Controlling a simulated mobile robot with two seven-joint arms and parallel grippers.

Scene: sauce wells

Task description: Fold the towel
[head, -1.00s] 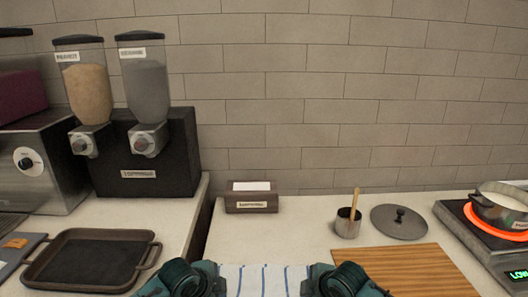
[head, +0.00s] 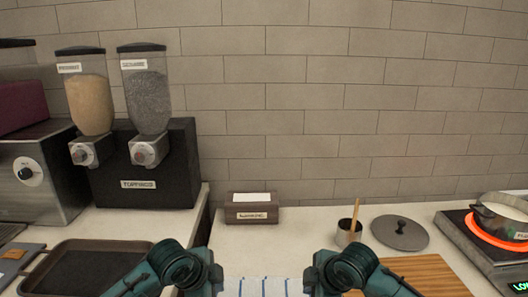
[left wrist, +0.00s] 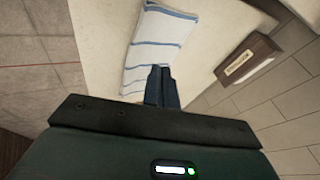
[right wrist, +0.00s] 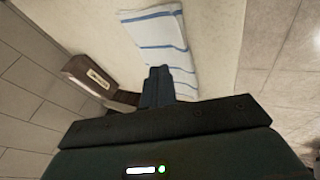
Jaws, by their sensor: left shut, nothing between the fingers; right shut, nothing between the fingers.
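The white towel with blue stripes (head: 262,288) lies on the counter at the bottom edge of the head view, between my two arms. Only its far strip shows there. The left wrist view shows more of the towel (left wrist: 155,40), lying flat as a narrow strip, and so does the right wrist view (right wrist: 158,32). My left gripper (left wrist: 160,74) is shut and empty, in front of one end of the towel in its view. My right gripper (right wrist: 158,74) is shut and empty, also overlapping the towel's end in its view. I cannot tell their height above it.
A wooden board (head: 430,272) lies right of my right arm. A pot (head: 503,222) sits on a glowing burner. A label box (head: 252,210) stands behind the towel. A dark tray (head: 75,275) is left.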

